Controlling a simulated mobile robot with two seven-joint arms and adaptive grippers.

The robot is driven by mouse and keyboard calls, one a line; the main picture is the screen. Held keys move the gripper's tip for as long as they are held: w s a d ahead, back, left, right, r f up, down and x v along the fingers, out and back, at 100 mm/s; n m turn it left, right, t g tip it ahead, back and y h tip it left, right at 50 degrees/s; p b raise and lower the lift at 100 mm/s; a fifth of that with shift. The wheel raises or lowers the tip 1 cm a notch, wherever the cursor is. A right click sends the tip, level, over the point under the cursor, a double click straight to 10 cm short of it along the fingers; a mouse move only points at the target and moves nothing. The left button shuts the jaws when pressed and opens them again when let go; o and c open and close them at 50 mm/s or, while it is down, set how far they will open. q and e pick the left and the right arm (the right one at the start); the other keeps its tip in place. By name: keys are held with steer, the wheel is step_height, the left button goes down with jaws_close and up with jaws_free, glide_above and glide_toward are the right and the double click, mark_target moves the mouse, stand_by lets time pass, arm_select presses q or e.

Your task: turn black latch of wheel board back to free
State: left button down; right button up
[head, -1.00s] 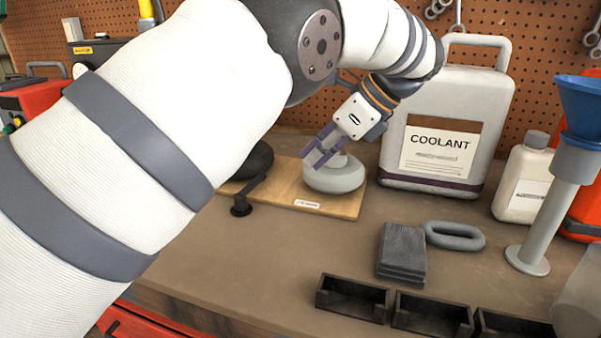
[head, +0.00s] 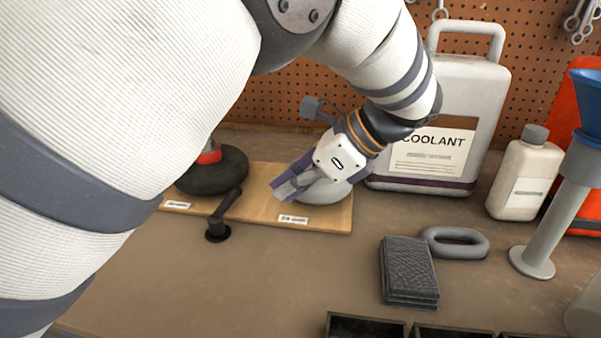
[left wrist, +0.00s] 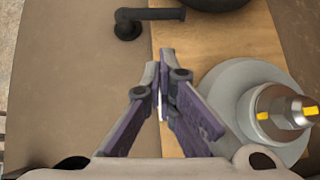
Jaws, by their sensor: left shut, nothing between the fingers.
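The wooden wheel board (head: 262,205) lies on the bench with a black wheel (head: 215,175) at its left and a grey wheel (head: 325,192) at its right. The black latch (head: 227,207) has a round foot on the bench in front of the board. Its arm reaches over the board's front edge, as the left wrist view also shows (left wrist: 155,14). My left gripper (head: 283,188) is shut and empty above the board, in front of the grey wheel and right of the latch, apart from it. It partly hides the grey wheel. My right gripper is out of view.
A coolant can (head: 475,90) stands behind my left wrist. A white bottle (head: 524,178), a grey stand (head: 555,210) with a blue funnel, a grey ring (head: 455,236) and dark pads (head: 408,270) are to the right. Black bins (head: 365,327) line the front. The bench before the latch is clear.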

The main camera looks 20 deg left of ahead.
mark_target(247, 212)
arm_select(q)
steer(key=x, duration=0.4)
steer(key=shift+r, duration=0.1)
steer(key=a, duration=0.2)
steer(key=shift+s+a+p, duration=0.2)
steer(key=shift+a+p, duration=0.05)
steer(key=shift+p, duration=0.1)
steer(key=shift+a+f, duration=0.35)
steer(key=shift+a, duration=0.2)
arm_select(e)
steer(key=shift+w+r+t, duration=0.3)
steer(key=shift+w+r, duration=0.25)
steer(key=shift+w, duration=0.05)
arm_select(q)
steer(key=shift+a, duration=0.1)
steer(key=shift+w+a+f+n+g, duration=0.1)
steer(key=shift+a+f+n+g, duration=0.2)
steer(key=shift+a+n+g, duration=0.35)
steer(key=shift+r, duration=0.1)
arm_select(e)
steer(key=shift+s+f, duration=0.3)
arm_select(q)
steer(key=shift+r, duration=0.1)
